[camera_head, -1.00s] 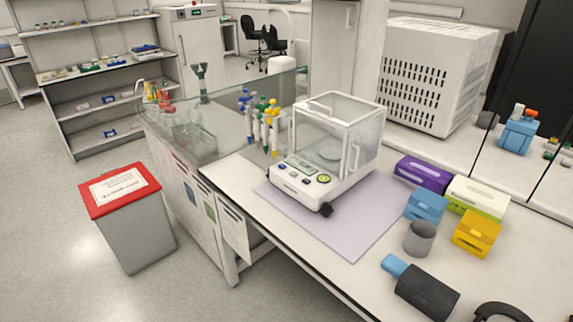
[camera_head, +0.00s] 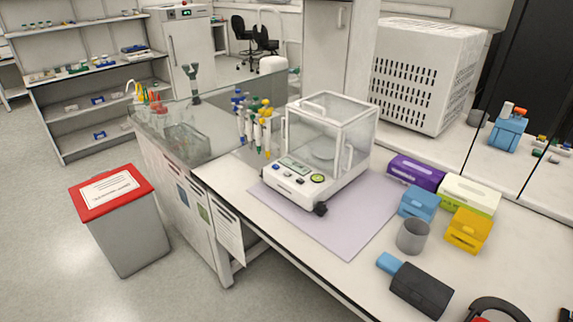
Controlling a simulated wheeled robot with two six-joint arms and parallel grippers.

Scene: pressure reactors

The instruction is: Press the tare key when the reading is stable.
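The analytical balance (camera_head: 325,150) stands on a pale purple mat (camera_head: 340,228) on the bench. It has a clear draft shield, and a round pan shows inside. Its front panel (camera_head: 292,180) carries a small display (camera_head: 293,164), dark and blue keys, and a round yellow-green key (camera_head: 318,178). The digits on the display are too small to read, so I cannot tell whether the reading is stable. Key labels are not legible. Neither of my grippers shows in the head view.
Pipettes on a stand (camera_head: 254,125) are left of the balance. To its right are a purple box (camera_head: 415,172), a blue box (camera_head: 419,203), a yellow box (camera_head: 468,230), a grey cup (camera_head: 413,236) and a dark grey object (camera_head: 420,290). A red-lidded bin (camera_head: 112,190) stands on the floor.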

